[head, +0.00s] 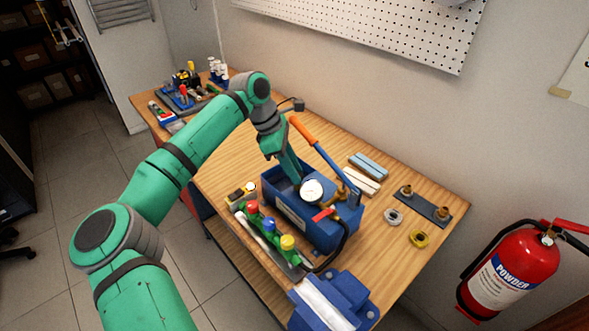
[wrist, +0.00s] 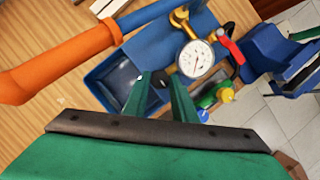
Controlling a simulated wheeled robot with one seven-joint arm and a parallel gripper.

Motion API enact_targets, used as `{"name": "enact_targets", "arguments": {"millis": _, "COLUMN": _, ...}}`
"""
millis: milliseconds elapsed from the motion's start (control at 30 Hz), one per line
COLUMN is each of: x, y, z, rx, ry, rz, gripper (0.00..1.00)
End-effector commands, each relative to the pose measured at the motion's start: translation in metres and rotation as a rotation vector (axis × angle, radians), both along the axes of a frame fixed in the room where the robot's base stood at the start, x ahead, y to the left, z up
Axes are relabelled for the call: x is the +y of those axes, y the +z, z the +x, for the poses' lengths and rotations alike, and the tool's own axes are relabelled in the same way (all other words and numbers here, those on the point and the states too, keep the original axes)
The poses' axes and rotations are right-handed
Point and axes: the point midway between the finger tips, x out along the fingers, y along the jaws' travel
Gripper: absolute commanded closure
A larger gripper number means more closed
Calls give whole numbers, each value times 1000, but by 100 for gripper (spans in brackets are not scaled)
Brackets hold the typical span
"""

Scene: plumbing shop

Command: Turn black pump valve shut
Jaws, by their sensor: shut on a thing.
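The blue test pump (head: 328,232) stands on the workbench, with an open water box, a round white gauge (head: 311,190) and a red lever (head: 323,214). My gripper (head: 296,180) reaches down over the pump beside the gauge. In the wrist view my gripper (wrist: 160,78) has its two green fingers shut on a small dark piece between the tips, which looks like the black pump valve (wrist: 159,79). The fingers hide most of it, and its turn angle cannot be read. The valve is hidden in the head view.
The orange-gripped pump handle (wrist: 60,62) slants up close to my gripper. Colored valves (head: 270,225) stand at the pump's front left. A blue vise (head: 335,300) is at the near corner. Fittings (head: 408,190) lie to the right. Bare wood (head: 240,160) shows left of the pump.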

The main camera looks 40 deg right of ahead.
Motion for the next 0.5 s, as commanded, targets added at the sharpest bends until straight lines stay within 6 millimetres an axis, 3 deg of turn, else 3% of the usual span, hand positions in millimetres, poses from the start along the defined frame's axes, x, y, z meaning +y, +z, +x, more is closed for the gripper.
{"name": "enact_targets", "arguments": {"millis": 200, "x": 0, "y": 0, "z": 1, "rx": 0, "ry": 1, "rz": 1, "gripper": 98}}
{"name": "enact_targets", "arguments": {"millis": 233, "x": 0, "y": 0, "z": 0, "rx": 0, "ry": 1, "rz": 1, "gripper": 68}}
{"name": "enact_targets", "arguments": {"millis": 267, "x": 0, "y": 0, "z": 0, "rx": 0, "ry": 1, "rz": 1, "gripper": 61}}
{"name": "enact_targets", "arguments": {"millis": 300, "x": 0, "y": 0, "z": 0, "rx": 0, "ry": 1, "rz": 1, "gripper": 57}}
{"name": "enact_targets", "arguments": {"millis": 500, "x": 0, "y": 0, "z": 0, "rx": 0, "ry": 1, "rz": 1, "gripper": 57}}
